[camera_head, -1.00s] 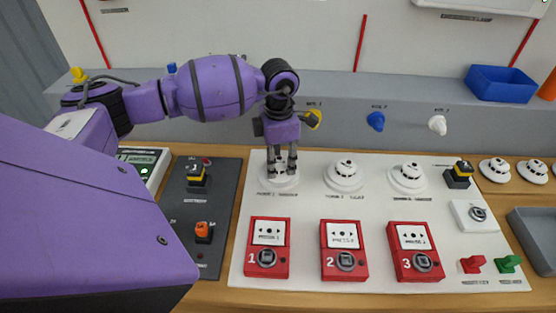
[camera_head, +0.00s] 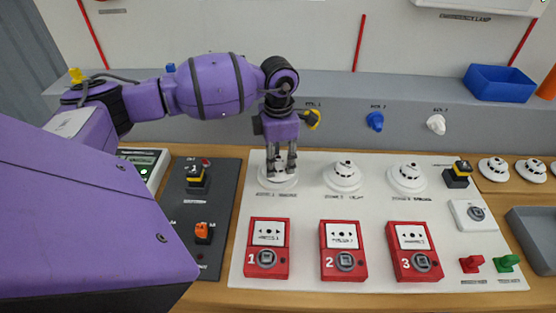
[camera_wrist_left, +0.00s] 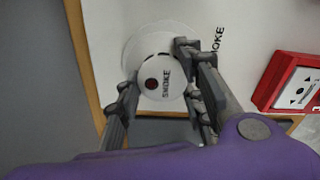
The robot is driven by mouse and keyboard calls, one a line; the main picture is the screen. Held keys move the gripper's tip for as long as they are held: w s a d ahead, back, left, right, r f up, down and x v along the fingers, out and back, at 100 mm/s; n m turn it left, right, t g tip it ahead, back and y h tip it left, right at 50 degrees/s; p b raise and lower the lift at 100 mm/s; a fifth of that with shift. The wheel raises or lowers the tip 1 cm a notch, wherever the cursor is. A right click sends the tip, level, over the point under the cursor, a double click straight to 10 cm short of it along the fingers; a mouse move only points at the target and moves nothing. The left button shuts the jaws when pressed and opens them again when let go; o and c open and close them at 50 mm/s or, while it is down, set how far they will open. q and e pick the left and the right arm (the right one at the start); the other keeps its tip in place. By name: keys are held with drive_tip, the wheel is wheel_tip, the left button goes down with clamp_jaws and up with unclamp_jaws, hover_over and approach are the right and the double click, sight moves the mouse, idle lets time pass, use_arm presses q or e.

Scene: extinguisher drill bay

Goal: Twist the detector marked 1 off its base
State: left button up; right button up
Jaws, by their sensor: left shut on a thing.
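The detector marked 1 (camera_head: 277,184) is the leftmost white round smoke detector on the white panel (camera_head: 310,200). My left gripper (camera_head: 281,168) points down over it with a finger on each side, shut on it. In the left wrist view the detector head (camera_wrist_left: 163,82) shows a dark red spot and the word SMOKE, between the two fingertips (camera_wrist_left: 158,68). The wider pale base (camera_wrist_left: 136,45) shows behind the head. I cannot tell whether the head is free of the base. My right gripper is not in view.
Two more detectors (camera_head: 343,177) (camera_head: 407,179) stand to the right. Red call points (camera_head: 267,262) (camera_head: 344,262) (camera_head: 414,262) line the front. A dark switch panel (camera_head: 210,235) lies left. Yellow, blue and white knobs (camera_head: 375,121) project from the grey wall behind. A blue bin (camera_head: 500,84) sits back right.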

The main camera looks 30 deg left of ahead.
use_arm(q)
drive_tip(key=shift+w+a+r, duration=0.2)
drive_tip(key=shift+r, duration=0.2)
drive_tip(key=shift+w+a+r, duration=0.15)
drive_tip(key=shift+w+r, duration=0.05)
drive_tip(key=shift+r, duration=0.3)
drive_tip(key=shift+s+d+r+p, duration=0.1)
drive_tip(key=shift+d+r+p, duration=0.05)
drive_tip(key=shift+r+p, duration=0.2)
drive_tip(key=shift+r, duration=0.3)
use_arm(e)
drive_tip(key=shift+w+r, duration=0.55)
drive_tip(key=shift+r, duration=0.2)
use_arm(q)
drive_tip(key=shift+r, duration=0.2)
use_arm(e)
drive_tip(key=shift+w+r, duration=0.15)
use_arm(q)
drive_tip(key=shift+r+p, duration=0.35)
drive_tip(key=shift+r, duration=0.4)
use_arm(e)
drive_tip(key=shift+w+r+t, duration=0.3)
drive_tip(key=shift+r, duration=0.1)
use_arm(q)
drive_tip(key=shift+r, duration=0.1)
drive_tip(key=shift+d, duration=0.1)
